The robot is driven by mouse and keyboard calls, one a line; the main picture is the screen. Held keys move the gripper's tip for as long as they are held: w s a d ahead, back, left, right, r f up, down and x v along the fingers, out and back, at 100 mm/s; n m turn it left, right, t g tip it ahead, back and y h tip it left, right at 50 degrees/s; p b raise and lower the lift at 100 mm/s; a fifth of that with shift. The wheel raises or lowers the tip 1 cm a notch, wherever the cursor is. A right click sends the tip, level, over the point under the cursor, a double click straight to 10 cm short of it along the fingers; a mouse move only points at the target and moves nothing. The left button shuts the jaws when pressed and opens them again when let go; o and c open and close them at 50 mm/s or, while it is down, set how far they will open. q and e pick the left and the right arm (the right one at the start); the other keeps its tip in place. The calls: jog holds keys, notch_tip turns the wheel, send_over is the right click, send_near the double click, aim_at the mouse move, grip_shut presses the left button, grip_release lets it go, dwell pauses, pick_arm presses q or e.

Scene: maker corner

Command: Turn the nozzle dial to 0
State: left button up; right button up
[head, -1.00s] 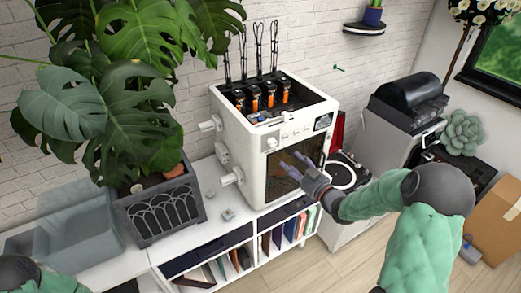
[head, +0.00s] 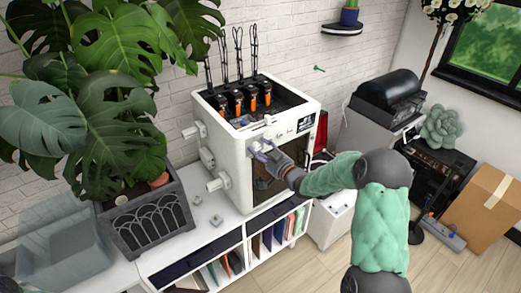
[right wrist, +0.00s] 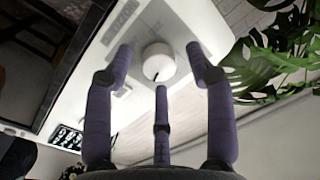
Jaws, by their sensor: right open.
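The white machine (head: 234,165) stands on the shelf unit, with orange-marked parts in its open top. Its nozzle dial is hidden behind my right gripper in the head view. In the right wrist view a round white dial (right wrist: 158,60) with a short dark pointer mark sits on the white panel. My right gripper (head: 262,150) is open at the upper left of the machine's front. Its purple fingers spread around the dial in the right wrist view; whether they touch it I cannot tell. No number by the mark is readable. My left gripper is not in view.
A large potted plant (head: 150,218) stands left of the machine, with leaves reaching near it. A clear bin (head: 60,240) is further left. The white shelf unit (head: 222,222) holds books below. A cardboard box (head: 482,205) stands at the right.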

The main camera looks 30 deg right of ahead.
grip_shut()
jog(key=shift+n+b, duration=0.4)
jog(key=shift+b, duration=0.3)
jog(key=n+b, duration=1)
jog(key=b, duration=0.4)
jog(key=shift+a+n+h+b, duration=0.1)
jog(key=shift+n+h+b, duration=0.2)
jog(key=shift+h+b, duration=0.1)
jog(key=shift+r+n+b, duration=0.2)
jog(key=shift+n+b, duration=0.9)
jog(key=shift+b, duration=0.1)
grip_release()
jog(key=shift+a, duration=0.1)
